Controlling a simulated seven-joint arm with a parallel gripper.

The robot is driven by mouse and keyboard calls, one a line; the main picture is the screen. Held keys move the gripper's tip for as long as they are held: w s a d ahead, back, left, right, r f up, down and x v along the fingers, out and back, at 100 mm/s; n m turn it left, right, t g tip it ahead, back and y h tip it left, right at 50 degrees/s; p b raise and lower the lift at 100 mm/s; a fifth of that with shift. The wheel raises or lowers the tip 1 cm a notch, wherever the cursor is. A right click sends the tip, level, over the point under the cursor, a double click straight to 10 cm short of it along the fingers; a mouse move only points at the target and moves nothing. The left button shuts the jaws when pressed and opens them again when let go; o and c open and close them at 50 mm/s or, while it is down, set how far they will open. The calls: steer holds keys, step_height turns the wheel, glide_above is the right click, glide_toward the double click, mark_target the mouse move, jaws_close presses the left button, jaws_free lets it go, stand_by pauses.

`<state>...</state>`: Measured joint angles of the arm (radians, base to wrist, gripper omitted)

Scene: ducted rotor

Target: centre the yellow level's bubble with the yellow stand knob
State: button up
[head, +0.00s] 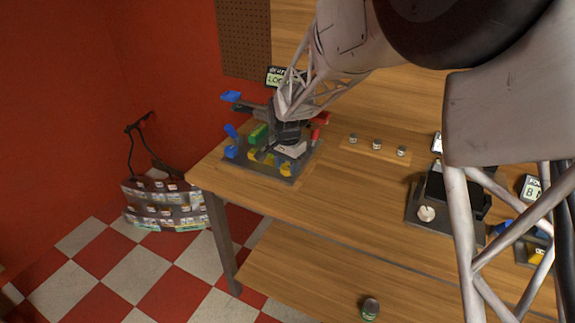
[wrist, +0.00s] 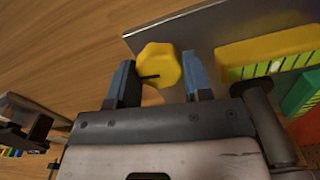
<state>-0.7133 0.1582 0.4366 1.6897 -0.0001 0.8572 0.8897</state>
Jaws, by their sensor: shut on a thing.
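The yellow stand knob (wrist: 160,62) sits between the two blue-grey fingertips of my gripper (wrist: 159,80) in the wrist view. The fingers touch it on both sides, and its dark pointer line points left. The yellow level (wrist: 262,42) lies to the right of the knob, with a bright green vial (wrist: 262,70) marked by dark lines. I cannot tell where its bubble lies. In the head view my gripper (head: 287,142) is down over the stand (head: 238,162), and the fingertips and knob cannot be made out clearly there.
A green block (wrist: 305,95) lies to the right of my gripper in the wrist view. Blue parts (head: 231,152) and a red part (head: 321,118) stand around the rig. Several small knobs (head: 376,145) sit on the table to the right. A dark device (head: 450,195) stands farther right.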

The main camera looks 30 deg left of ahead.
mark_target(287, 166)
steer(key=o, duration=0.9)
steer(key=shift+r, duration=3.95)
